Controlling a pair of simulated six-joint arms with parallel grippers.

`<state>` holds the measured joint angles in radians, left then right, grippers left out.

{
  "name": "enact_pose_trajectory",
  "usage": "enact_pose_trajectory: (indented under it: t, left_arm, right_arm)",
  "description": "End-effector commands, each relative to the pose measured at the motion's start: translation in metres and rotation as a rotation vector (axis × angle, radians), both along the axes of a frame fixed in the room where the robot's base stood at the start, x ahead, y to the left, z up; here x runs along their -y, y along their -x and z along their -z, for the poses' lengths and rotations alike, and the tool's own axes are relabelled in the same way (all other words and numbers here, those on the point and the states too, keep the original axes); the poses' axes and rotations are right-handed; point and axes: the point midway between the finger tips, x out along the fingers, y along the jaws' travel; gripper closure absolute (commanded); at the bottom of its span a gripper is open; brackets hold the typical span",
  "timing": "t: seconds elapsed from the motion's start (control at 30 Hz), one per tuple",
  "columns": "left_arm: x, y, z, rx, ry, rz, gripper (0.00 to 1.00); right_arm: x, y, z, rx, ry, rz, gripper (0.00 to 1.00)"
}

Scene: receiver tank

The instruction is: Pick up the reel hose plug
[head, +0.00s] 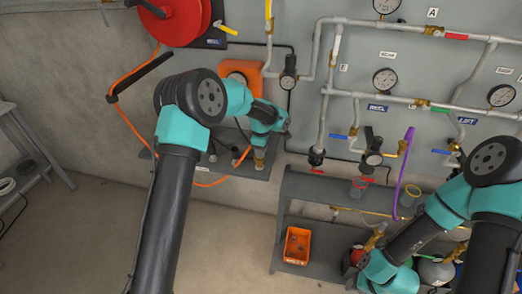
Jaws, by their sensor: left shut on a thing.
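The orange reel hose (131,76) runs from the red reel (174,17) at the upper left, down behind my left arm. Its end curves up on the small grey wall shelf (233,168). My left gripper (259,151) points down over this shelf and is shut at the hose end. The reel hose plug (259,162) shows as a small brass piece under the gripper; the fingers largely hide it, and I cannot tell whether it touches the shelf. My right gripper (377,275) is low at the right, by the lower rack; its fingertips are not clear.
A grey rack (330,188) with an orange bin (297,245) stands right of the wall shelf. Pipes, gauges (385,78) and valves cover the wall panel. A purple hose (404,165) hangs at the right. The floor between the left bench (32,165) and rack is clear.

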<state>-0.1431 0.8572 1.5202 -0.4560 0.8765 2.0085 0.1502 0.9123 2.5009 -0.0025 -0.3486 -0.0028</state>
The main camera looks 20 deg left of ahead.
Motion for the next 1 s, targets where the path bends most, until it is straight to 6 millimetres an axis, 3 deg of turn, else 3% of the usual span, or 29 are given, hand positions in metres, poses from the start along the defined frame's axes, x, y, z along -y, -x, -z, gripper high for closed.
enact_pose_trajectory:
  t: [0.17,0.53,0.87,1.0]
  left_arm:
    - [0.0,0.0,0.0,0.0,0.0,0.0,0.98]
    - [0.0,0.0,-0.004,0.001,0.0,0.0,0.98]
    - [0.0,0.0,-0.036,0.002,0.0,0.0,0.98]
    - [0.004,0.014,-0.037,-0.001,-0.001,0.002,0.98]
  right_arm:
    - [0.0,0.0,0.0,0.0,0.0,0.0,0.51]
    - [0.0,0.0,0.0,0.0,0.0,0.0,0.51]
    - [0.0,0.0,0.0,0.0,0.0,0.0,0.51]
    - [0.0,0.0,0.0,0.0,0.0,0.0,0.51]
